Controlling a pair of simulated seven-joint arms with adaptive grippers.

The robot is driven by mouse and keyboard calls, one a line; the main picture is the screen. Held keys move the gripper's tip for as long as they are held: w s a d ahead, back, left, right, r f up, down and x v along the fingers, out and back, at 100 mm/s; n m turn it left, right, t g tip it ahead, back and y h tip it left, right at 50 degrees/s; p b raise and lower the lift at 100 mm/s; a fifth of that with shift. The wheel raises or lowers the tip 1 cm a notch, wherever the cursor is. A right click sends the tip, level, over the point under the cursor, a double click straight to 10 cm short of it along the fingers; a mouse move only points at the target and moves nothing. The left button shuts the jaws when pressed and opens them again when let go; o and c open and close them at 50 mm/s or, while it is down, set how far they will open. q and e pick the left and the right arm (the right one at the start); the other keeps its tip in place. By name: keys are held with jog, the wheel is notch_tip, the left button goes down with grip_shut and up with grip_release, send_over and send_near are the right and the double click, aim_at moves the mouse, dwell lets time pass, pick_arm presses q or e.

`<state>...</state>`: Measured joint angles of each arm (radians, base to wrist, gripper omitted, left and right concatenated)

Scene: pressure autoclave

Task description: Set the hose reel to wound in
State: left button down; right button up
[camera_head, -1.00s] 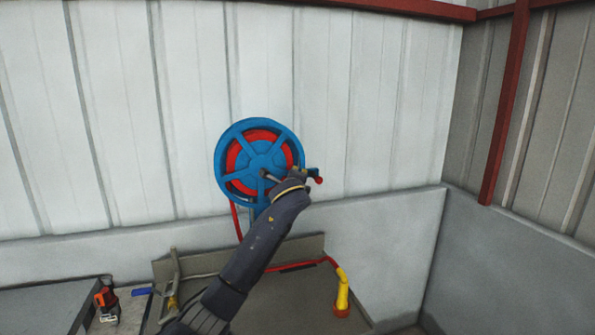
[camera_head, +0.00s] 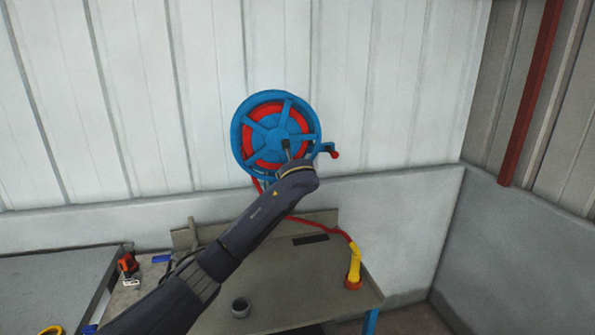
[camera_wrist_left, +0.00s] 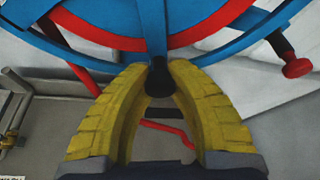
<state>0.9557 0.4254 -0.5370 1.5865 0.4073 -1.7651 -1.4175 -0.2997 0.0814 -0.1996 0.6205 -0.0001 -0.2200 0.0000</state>
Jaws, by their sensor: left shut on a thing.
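The hose reel (camera_head: 268,137) is a blue spoked wheel with red hose inside, mounted on the white wall. My left gripper (camera_head: 287,150) is in front of the reel's face, just below and right of its hub. In the left wrist view my left gripper (camera_wrist_left: 159,72) has its yellow fingers shut on a black knob (camera_wrist_left: 159,84) at the reel's spoke. The hose (camera_head: 331,228) runs from below the reel to a yellow nozzle (camera_head: 354,264) on the bench. My forearm hides part of the hose. My right gripper is not in view.
A red-tipped handle (camera_head: 335,154) sticks out at the reel's right; it also shows in the left wrist view (camera_wrist_left: 298,68). An orange tool (camera_head: 127,263) lies at left. The wall right of the reel is clear.

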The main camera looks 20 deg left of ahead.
pick_arm(q)
jog(key=shift+s+a+f+m+g+y, duration=0.3)
jog(key=shift+s+a+f+m+g, duration=0.15)
jog(key=shift+f+m, duration=0.25)
jog(key=c, duration=1.6)
grip_release()
jog(key=shift+s+r, duration=0.1)
jog(key=shift+s, duration=0.05)
jog(key=o, duration=0.5)
jog(key=shift+a+r, duration=0.2)
jog(key=shift+r, duration=0.05)
jog(key=v, duration=1.2)
jog(key=shift+f, duration=0.2)
jog(key=shift+f, duration=0.1)
